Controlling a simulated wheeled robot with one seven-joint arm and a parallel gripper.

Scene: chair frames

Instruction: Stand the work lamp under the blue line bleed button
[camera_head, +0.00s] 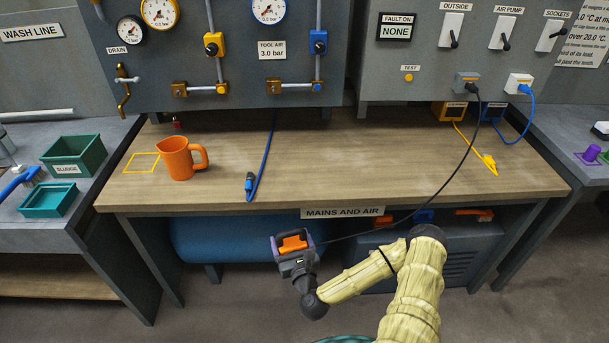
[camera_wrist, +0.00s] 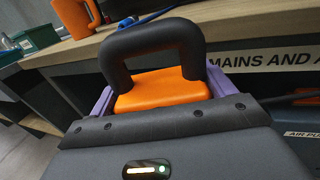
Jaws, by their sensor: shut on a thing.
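The work lamp (camera_head: 293,244) is an orange block with a black loop handle. My gripper (camera_head: 291,240) is shut on it and holds it in the air in front of the bench's front edge. In the wrist view the lamp's orange body (camera_wrist: 160,92) sits between my purple fingers, with the handle rising above; its lower part is hidden. A black cable (camera_head: 462,163) runs from the lamp's side up to a grey plug. The blue line pipe (camera_head: 318,68) carries a blue valve (camera_head: 318,42); a small round knob (camera_head: 317,87) at its foot may be the bleed button.
The wooden bench top (camera_head: 350,172) is mostly clear below the blue line. An orange jug (camera_head: 181,159) stands to the left beside a yellow outlined square (camera_head: 141,163). A blue hose (camera_head: 266,160) hangs onto the bench. A yellow lead (camera_head: 487,160) lies at the right.

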